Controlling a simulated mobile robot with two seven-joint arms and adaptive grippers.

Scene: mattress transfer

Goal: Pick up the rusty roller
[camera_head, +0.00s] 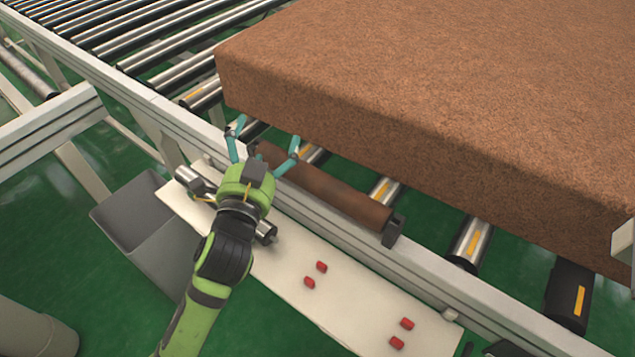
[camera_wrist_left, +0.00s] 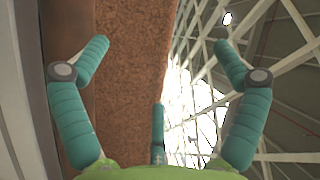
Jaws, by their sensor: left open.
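The rusty roller (camera_head: 335,193) is a brown cylinder lying along the conveyor's side rail, beside the mattress. Its near right end rests at a dark bracket (camera_head: 393,231). My left gripper (camera_head: 266,139) is open, with teal fingers spread around the roller's upper left end. The fingers do not visibly grip it, and the gripper's body hides part of that end. In the left wrist view the open fingers (camera_wrist_left: 163,55) show nothing held. A smooth dark brown strip at the left there appears to be the roller (camera_wrist_left: 70,30). My right gripper is not in view.
The large brown mattress (camera_head: 430,90) lies on the conveyor rollers just behind. A white shelf (camera_head: 275,275) with several small red pieces runs along the front of the rail (camera_head: 330,215). A grey bin (camera_head: 135,215) stands left of my arm. Green floor shows below.

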